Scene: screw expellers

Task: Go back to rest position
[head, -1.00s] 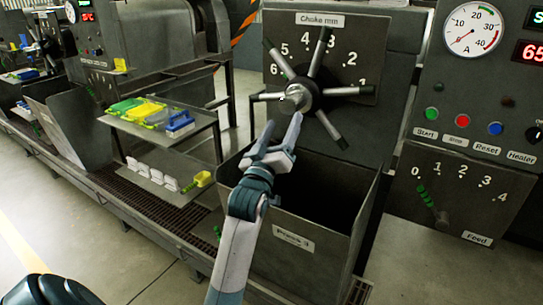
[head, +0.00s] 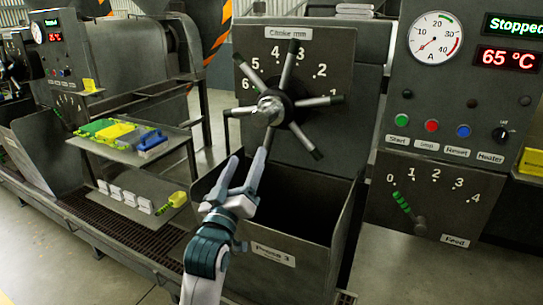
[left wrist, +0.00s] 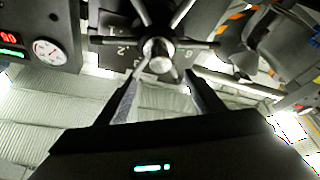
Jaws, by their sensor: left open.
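My left gripper (head: 245,172) is open and empty in the head view. It is just below the hub of the choke handwheel (head: 283,104), over the left side of the open bin marked Press 3 (head: 290,259). In the left wrist view the two fingers (left wrist: 160,97) stand apart, with the handwheel hub (left wrist: 158,51) beyond them. I cannot tell from the pictures whether a finger touches the wheel. My right gripper is not in view.
The control panel (head: 467,107) at right reads Stopped and 65 °C, with a feed lever (head: 408,208) below. A two-level shelf (head: 124,157) with trays and a brush stands at left. Other machines line the left side. Floor is clear at lower left.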

